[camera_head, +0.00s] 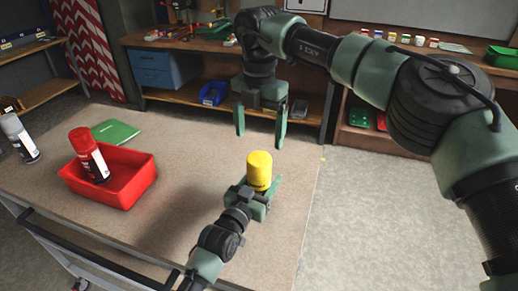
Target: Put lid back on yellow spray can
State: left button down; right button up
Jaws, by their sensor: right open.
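A yellow cylindrical thing (259,168), which looks like the spray can or its lid, stands upright near the table's right side. I cannot tell a separate lid from the can body. My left gripper (261,193) reaches up from the bottom and has its fingers around the lower part of the yellow thing, hiding its base. It appears shut on it. My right gripper (260,128) is open and empty, pointing down above and behind the yellow thing, with a gap between them.
The brown table (150,225) has free room in the middle. A red tray (135,186) holds a red-topped spray can (89,154). A white-topped can (18,136) and a green book (115,131) are at left. Behind are a workbench (185,93) with a blue bin (212,94) and shelves.

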aim_at(259, 188)
notch_tip(259, 188, up, 4)
jog(key=shift+f, duration=0.2)
pick_arm(q)
jog(key=shift+c, duration=1.8)
grip_release()
jog(key=b+v, duration=0.1)
jog(key=v, duration=0.5)
jog(key=shift+s+a+f+b, duration=0.15)
jog(key=shift+s+a+b, duration=0.05)
jog(key=shift+s+b, duration=0.1)
jog(key=shift+s+a, duration=0.3)
jog(key=shift+s, duration=0.25)
pick_arm(e)
jog(key=shift+f, duration=0.9)
